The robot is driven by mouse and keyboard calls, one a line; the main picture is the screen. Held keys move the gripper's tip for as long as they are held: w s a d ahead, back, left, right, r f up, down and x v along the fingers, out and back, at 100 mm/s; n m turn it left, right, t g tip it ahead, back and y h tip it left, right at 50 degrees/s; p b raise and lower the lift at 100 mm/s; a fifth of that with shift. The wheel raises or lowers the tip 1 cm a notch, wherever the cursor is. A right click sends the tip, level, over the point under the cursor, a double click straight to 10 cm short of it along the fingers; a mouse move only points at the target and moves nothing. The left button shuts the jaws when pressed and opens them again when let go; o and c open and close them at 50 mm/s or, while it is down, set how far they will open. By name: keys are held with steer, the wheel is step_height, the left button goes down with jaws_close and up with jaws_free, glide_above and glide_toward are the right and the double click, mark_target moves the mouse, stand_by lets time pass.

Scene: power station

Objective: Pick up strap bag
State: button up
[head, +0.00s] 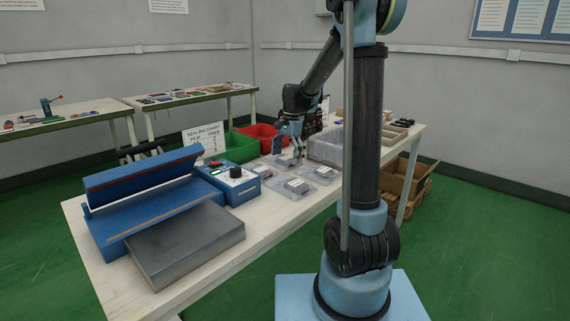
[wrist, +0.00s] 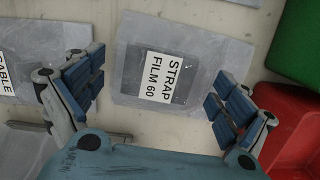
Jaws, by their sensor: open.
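The strap bag (wrist: 130,80) is a flat clear plastic bag with a dark content and a white label reading "STRAP FILM 60" in the wrist view. It lies flat on the pale table. My gripper (wrist: 155,88) is open, with one blue-padded finger to the left of the label and the other to its right, over the bag's right part. Nothing is held between the fingers. In the head view my gripper (head: 291,150) is low over the bags on the table, and it partly hides what lies beneath it.
A bag labelled "CABLE" (wrist: 22,65) lies to the left, and another clear bag edge shows below it. A red bin (wrist: 292,125) and a green bin (wrist: 298,45) stand close on the right. A blue sealer (head: 150,195) and grey slab (head: 185,245) occupy the table's near end.

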steer(key=c, duration=1.1)
steer(key=shift+c, duration=0.2)
